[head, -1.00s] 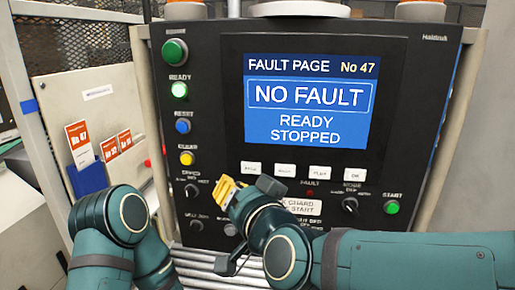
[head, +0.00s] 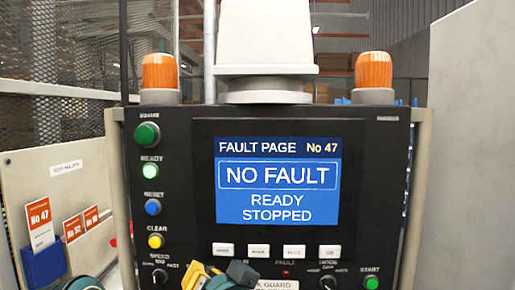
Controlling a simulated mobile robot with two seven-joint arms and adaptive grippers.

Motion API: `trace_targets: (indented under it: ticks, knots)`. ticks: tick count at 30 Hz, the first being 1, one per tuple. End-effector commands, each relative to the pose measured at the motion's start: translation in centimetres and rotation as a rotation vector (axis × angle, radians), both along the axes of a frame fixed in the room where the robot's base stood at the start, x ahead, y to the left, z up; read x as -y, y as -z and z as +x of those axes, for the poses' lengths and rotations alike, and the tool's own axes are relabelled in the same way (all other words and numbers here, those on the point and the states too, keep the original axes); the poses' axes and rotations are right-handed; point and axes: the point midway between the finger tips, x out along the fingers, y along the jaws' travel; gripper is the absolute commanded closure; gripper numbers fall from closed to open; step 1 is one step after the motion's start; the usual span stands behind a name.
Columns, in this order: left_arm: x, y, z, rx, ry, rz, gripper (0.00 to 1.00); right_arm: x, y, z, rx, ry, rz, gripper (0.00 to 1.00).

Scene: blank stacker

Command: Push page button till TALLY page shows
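The panel screen (head: 277,181) shows "FAULT PAGE No 47", "NO FAULT" and "READY STOPPED". Below it is a row of white buttons: the leftmost (head: 223,249), a second (head: 258,250), a third (head: 294,251) and a rightmost one (head: 329,251). Their small labels are too blurred to read surely, so I cannot tell which is the page button. My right gripper (head: 203,272), with yellow and dark parts, is at the bottom edge, just below the two left buttons in the picture. Contact and finger opening cannot be made out. My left gripper is not in view.
Left on the panel are green (head: 148,134), blue (head: 153,207) and yellow (head: 156,241) buttons. A green start button (head: 371,283) is lower right. Orange beacons (head: 159,71) (head: 373,70) stand on top. Numbered cards (head: 39,223) sit in holders at left.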

Motion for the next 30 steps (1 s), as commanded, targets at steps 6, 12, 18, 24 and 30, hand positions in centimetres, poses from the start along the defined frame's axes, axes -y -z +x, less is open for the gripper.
trace_targets:
  ticks: [6,12,18,24,30]
  knots:
    - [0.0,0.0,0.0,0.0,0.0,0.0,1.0,0.0,0.0,0.0,0.0,0.0,0.0,1.0]
    - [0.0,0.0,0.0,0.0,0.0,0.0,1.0,0.0,0.0,0.0,0.0,0.0,0.0,1.0]
    - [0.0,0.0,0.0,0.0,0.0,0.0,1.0,0.0,0.0,0.0,0.0,0.0,0.0,1.0]
    - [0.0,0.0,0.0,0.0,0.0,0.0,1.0,0.0,0.0,0.0,0.0,0.0,0.0,1.0]
    - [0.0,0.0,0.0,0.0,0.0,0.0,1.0,0.0,0.0,0.0,0.0,0.0,0.0,1.0]
